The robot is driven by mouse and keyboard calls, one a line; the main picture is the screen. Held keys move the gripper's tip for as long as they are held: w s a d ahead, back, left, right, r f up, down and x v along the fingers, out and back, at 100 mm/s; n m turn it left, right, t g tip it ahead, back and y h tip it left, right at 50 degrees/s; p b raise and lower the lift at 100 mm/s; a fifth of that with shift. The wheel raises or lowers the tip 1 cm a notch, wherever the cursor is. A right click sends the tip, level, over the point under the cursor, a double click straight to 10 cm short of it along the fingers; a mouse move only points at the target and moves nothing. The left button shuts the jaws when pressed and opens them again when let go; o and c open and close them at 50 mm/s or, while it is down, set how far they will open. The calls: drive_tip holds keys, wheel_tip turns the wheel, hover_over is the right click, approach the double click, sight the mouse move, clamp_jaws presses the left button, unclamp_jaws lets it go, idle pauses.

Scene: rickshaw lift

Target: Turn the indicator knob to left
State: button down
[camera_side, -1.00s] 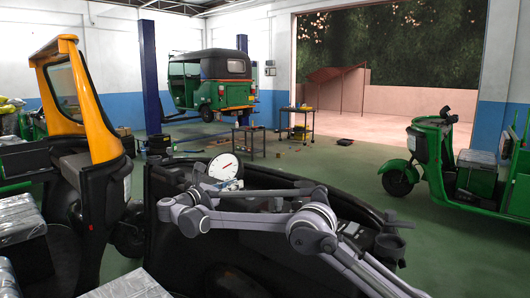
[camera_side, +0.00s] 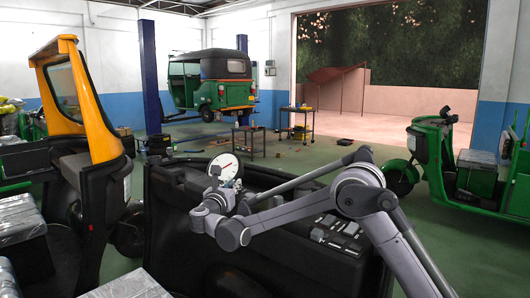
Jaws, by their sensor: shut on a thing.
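The black dashboard (camera_side: 190,240) with a round white gauge (camera_side: 224,167) stands in the middle of the view. My gripper (camera_side: 214,173) is small in this view, just left of and below the gauge, with my wrist behind it on the near side. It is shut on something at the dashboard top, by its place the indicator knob. The knob itself is hidden by my gripper and wrist, so its turn cannot be read.
A panel of switches (camera_side: 340,235) lies on the dashboard to the right, close to my arm. A yellow-framed vehicle (camera_side: 100,135) stands close on the left.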

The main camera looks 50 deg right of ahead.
idle(0.4)
drive_tip(key=c, duration=1.3)
unclamp_jaws()
drive_tip(key=shift+a, duration=0.1)
drive_tip(key=v, duration=1.2)
drive_tip(key=shift+s, duration=0.1)
